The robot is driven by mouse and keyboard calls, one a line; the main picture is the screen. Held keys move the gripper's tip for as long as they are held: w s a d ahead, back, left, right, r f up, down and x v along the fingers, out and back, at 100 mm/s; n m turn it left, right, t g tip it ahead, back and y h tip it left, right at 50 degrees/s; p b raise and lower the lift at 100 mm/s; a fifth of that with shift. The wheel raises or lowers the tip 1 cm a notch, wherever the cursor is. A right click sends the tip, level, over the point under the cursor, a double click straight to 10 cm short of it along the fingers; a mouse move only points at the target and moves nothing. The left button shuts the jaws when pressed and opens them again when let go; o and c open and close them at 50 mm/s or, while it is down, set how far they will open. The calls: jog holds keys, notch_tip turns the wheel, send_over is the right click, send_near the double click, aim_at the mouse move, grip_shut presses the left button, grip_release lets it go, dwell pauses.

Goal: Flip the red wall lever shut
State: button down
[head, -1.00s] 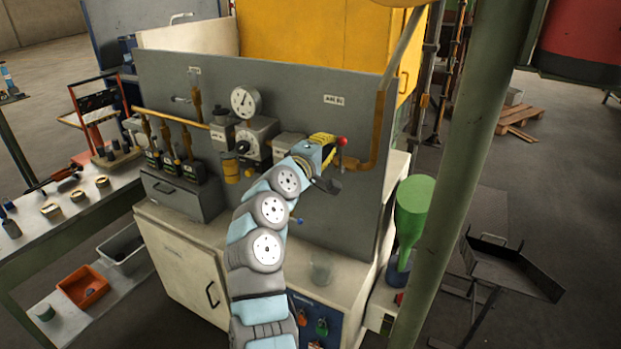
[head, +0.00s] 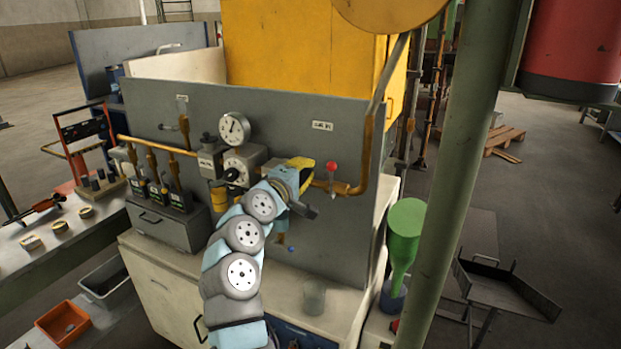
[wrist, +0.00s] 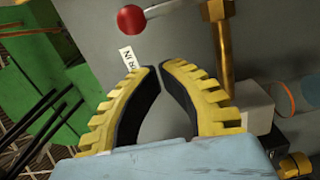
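The red wall lever (head: 331,167) has a round red knob on a thin metal rod. In the head view the knob stands above the brass pipe on the grey panel. In the wrist view the red knob (wrist: 131,18) is at the top, with its rod running right toward a brass fitting. My gripper (head: 311,163) is just left of the lever in the head view. In the wrist view its yellow, black-padded fingers (wrist: 158,68) have tips almost together, with nothing between them. The knob is beyond the fingertips, apart from them in the picture. The lever's pivot is not clear.
A brass pipe (head: 352,187) runs along the grey panel (head: 345,235) and up its right edge. A dial gauge (head: 234,128) and a grey box are left of my gripper. A green funnel (head: 405,220) and a green post (head: 462,180) stand to the right.

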jog(key=p+v, duration=0.1)
jog(key=v, duration=0.9)
jog(key=shift+a, duration=0.45)
jog(key=shift+w+r, duration=0.1)
